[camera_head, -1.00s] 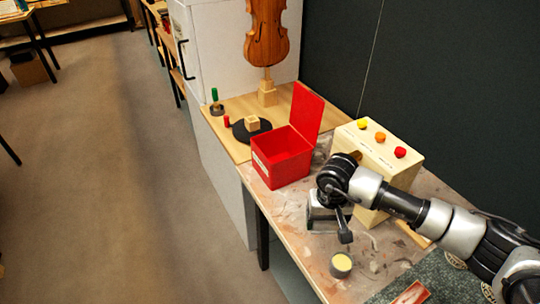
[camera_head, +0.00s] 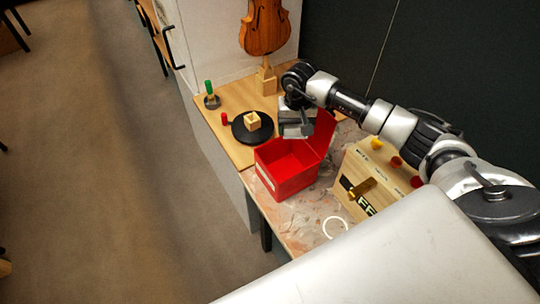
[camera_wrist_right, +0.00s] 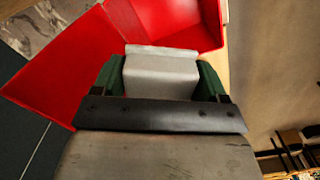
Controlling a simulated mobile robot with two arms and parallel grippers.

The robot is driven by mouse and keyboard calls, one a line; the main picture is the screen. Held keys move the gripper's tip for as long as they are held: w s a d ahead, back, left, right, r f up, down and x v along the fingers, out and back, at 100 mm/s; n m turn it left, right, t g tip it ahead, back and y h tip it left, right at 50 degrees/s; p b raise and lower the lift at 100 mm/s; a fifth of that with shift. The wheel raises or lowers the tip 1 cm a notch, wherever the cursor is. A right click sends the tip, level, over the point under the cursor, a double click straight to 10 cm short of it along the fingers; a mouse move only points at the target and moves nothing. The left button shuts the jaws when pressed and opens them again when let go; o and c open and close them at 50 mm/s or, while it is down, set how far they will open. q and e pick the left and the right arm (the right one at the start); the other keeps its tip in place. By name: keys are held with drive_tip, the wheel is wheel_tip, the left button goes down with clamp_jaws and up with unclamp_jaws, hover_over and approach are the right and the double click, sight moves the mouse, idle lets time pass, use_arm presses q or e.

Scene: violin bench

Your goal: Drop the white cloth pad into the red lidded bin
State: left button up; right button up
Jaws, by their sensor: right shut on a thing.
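The red bin (camera_head: 284,178) stands on the bench with its lid (camera_head: 324,138) raised, and its inside looks empty in the part I see. The red bin (camera_wrist_right: 50,72) shows beyond and below the pad there. The pad is hard to tell from the gripper in the head view. My left gripper is not in view.
A wooden box (camera_head: 352,192) with coloured knobs and a brass piece stands right of the bin. A black disc (camera_head: 240,133) with a wooden block, a red cylinder (camera_head: 224,118), a green-handled item (camera_head: 209,90) and a violin (camera_head: 264,28) on a stand are behind.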

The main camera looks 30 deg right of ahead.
drive_tip(key=shift+s+f+b, duration=0.3)
drive_tip(key=shift+f, duration=0.15)
wheel_tip(320, 180, down, 5)
drive_tip(key=shift+r+b, duration=0.1)
drive_tip(key=shift+b, duration=0.8)
drive_tip(key=o, duration=0.8)
drive_tip(key=shift+w, duration=0.1)
drive_tip(key=shift+o, duration=0.2)
drive_tip(key=shift+r, duration=0.1)
